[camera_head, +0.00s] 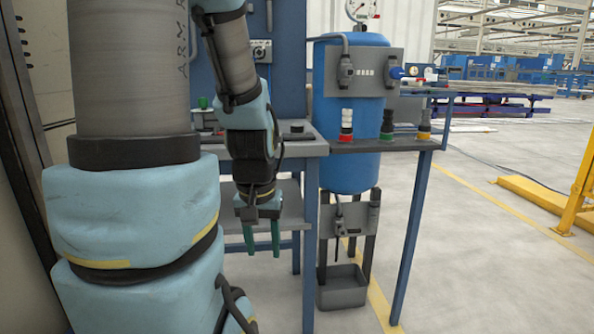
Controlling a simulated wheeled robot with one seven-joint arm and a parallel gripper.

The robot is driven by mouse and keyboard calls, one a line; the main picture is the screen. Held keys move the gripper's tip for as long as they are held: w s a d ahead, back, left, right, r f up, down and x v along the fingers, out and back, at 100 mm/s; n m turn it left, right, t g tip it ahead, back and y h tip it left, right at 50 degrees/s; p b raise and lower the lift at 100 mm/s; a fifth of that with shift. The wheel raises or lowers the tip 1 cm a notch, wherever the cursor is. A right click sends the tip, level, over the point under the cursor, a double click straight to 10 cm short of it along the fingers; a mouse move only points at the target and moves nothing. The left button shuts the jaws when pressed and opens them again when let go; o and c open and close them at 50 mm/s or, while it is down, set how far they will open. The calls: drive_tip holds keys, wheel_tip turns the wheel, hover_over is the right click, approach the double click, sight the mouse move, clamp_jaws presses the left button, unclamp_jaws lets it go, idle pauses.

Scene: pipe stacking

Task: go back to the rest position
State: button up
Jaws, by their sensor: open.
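My gripper (261,238) hangs pointing down from my arm, left of the picture's middle. Its two green fingers are apart with nothing seen between them. It is in front of the lower shelf of the workbench and below the bench top.
A blue tank (350,110) with a control panel stands behind the side table. A grey bin (342,288) is on the floor under it. The grey-topped workbench (305,149) is partly hidden by my arm. Open floor lies at right, with a yellow barrier (582,180).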

wheel_tip(320, 180, up, 27)
drive_tip(key=p, duration=2.4)
drive_tip(key=shift+f, duration=0.15)
